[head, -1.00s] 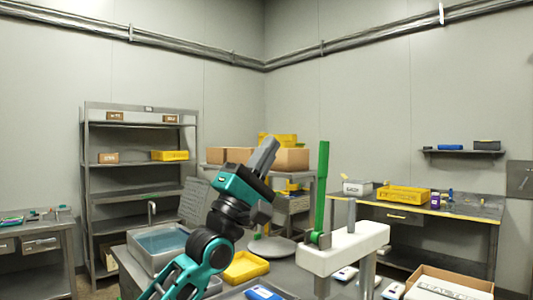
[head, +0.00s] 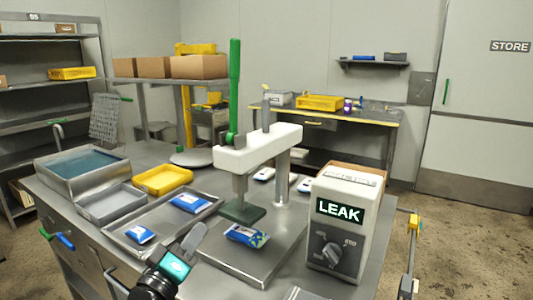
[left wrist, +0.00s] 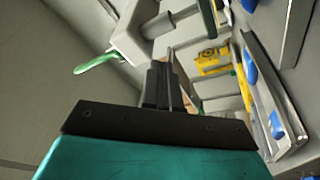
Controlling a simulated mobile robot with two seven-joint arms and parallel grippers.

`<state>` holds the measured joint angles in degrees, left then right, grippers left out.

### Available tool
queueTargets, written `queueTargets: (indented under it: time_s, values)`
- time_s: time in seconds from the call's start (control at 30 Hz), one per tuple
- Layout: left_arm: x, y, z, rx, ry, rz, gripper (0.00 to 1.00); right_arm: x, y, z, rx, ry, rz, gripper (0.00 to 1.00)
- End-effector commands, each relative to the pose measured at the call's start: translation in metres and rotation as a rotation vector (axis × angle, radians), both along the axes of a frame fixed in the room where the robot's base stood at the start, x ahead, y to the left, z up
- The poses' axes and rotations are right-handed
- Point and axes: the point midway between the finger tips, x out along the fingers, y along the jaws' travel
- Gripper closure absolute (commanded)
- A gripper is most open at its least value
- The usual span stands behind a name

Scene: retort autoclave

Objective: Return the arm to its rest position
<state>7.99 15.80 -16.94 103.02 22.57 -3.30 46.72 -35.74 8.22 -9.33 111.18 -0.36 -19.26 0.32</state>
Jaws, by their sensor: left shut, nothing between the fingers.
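My left gripper (head: 196,236) is low in the middle of the head view, above the near edge of the steel table. Its grey fingers are closed together and hold nothing. In the left wrist view the same closed fingers (left wrist: 163,80) point away from the camera over a teal and black body. The gripper stands apart from the tray and the press plate. My right gripper is in neither view.
A white press (head: 258,148) with a green lever stands on the table, a pouch (head: 246,235) on its base. A box reading LEAK (head: 343,222) is right of it. A tray (head: 158,238) with blue-white pouches, a yellow bin (head: 162,180) and a water basin (head: 80,172) lie left.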

Motion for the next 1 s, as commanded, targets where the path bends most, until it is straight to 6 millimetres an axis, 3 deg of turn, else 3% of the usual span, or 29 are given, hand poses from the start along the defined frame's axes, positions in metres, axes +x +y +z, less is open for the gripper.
queueTargets:
  time_s: [0.03,0.2,0.43,0.53,0.67,1.0]
  values:
    - [-0.017,0.001,-0.038,0.091,0.056,0.027,1.00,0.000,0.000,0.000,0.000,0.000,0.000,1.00]
    - [-0.079,0.008,-0.136,0.430,0.203,0.074,1.00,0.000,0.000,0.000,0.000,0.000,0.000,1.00]
    - [-0.177,0.022,-0.232,0.848,0.382,0.034,1.00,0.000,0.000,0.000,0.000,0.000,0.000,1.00]
    - [-0.212,0.028,-0.256,0.981,0.434,-0.003,1.00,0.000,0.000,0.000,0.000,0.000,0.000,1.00]
    - [-0.237,0.033,-0.270,1.078,0.468,-0.035,1.00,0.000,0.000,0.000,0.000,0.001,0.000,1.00]
    - [-0.242,0.034,-0.274,1.100,0.474,-0.043,1.00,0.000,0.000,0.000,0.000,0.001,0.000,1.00]
